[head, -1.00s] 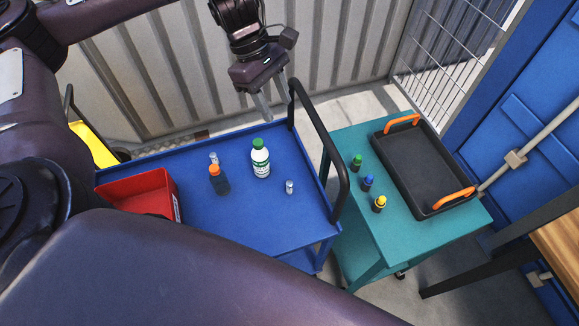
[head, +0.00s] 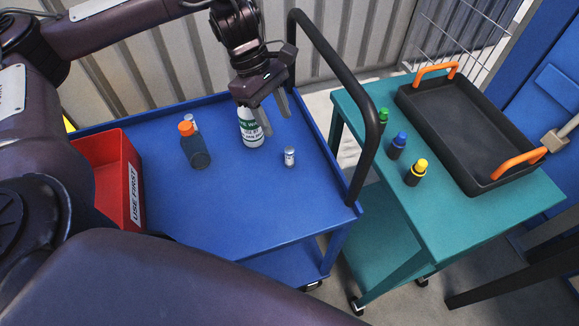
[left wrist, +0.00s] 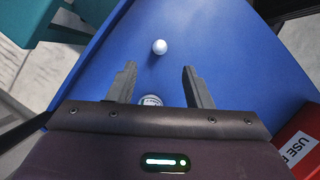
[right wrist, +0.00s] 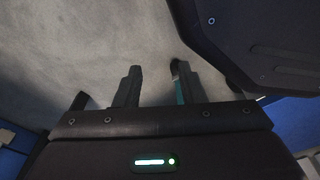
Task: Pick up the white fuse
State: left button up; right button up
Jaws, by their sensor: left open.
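A small white fuse (head: 290,156) with a grey band stands upright on the blue cart (head: 240,200), right of the white bottle (head: 251,130). It seems to be the small white round shape (left wrist: 160,46) beyond the fingertips in the left wrist view. A second small pale cylinder (head: 192,121) stands partly hidden behind the orange-capped bottle (head: 196,150).
A red bin (head: 128,175) marked "USE FIRST" stands at the cart's left. A black handle (head: 372,120) rises at its right. The teal cart (head: 440,230) holds a black tray (head: 465,130) and several small capped bottles. The blue cart's front middle is clear.

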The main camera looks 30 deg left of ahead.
aim_at(289, 149)
pick_arm(q)
jog(key=x, duration=1.2)
jog(key=shift+a, duration=0.15)
jog(key=c, duration=1)
grip_shut()
